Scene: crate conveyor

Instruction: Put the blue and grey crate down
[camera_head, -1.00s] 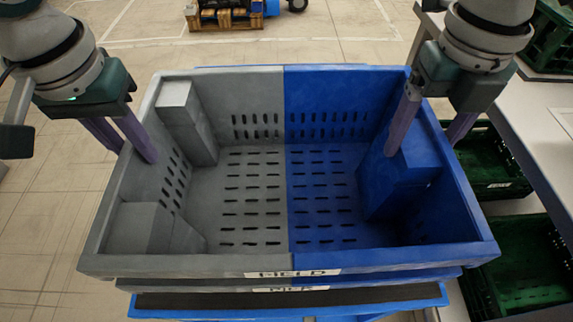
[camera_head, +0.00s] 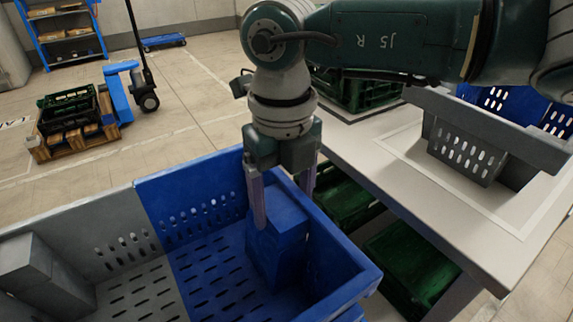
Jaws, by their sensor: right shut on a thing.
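The blue and grey crate (camera_head: 190,200) fills the lower left of the head view. It is grey on the left and blue on the right, with slotted walls and floor. My right gripper (camera_head: 284,204) straddles its right blue wall, one finger inside and one outside, and is shut on it. The crate's left end and underside are out of view. My left gripper is not in view.
A light table (camera_head: 400,180) stands to the right, with another grey and blue crate (camera_head: 500,138) on it and a green crate (camera_head: 352,92) farther back. Green crates (camera_head: 412,262) sit below the table. A pallet (camera_head: 75,140) with a dark crate stands at far left.

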